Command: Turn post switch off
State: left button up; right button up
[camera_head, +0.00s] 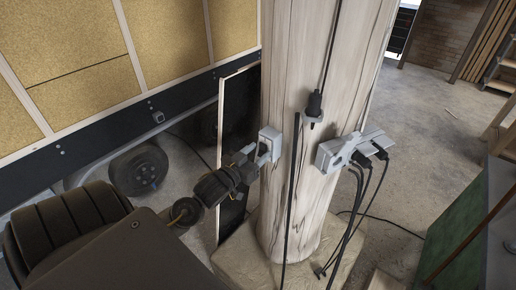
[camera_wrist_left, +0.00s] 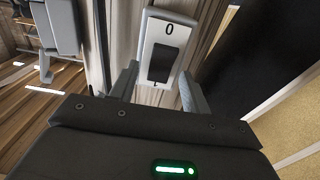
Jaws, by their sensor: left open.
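The post switch (camera_head: 270,141) is a small grey box on the left side of the pale wooden post (camera_head: 312,185). In the left wrist view the switch (camera_wrist_left: 162,62) has a white face with a black rocker, a "0" above it and a partly hidden mark below. My left gripper (camera_head: 258,156) is at the switch in the head view. Its fingers (camera_wrist_left: 157,84) are open, one to each side of the lower part of the switch. I cannot tell whether they touch it. My right gripper is not in view.
A grey socket strip (camera_head: 347,150) with black plugs and hanging cables is on the post's right side. A black cable connector (camera_head: 314,105) hangs on the post's front. A dark panel (camera_head: 236,118) leans behind it. A wheel (camera_head: 139,169) is at the left, a green surface (camera_head: 456,228) at the right.

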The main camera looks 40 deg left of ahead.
pick_arm(q)
jog(key=shift+w, duration=0.25)
jog(key=c, duration=1)
jog(key=shift+f+b, duration=0.15)
jog(key=shift+b, duration=0.15)
jog(key=t+b, duration=0.1)
jog(key=b, duration=0.2)
jog(key=f+t+b, duration=0.1)
jog(key=t+b, duration=0.1)
jog(key=b, duration=0.1)
jog(key=t+b, duration=0.1)
jog(key=b, duration=0.2)
jog(key=shift+f, duration=0.3)
jog(key=shift+r+t+b, duration=0.25)
jog(key=shift+t+b, duration=0.2)
jog(key=shift+t, duration=0.05)
jog(key=o, duration=1)
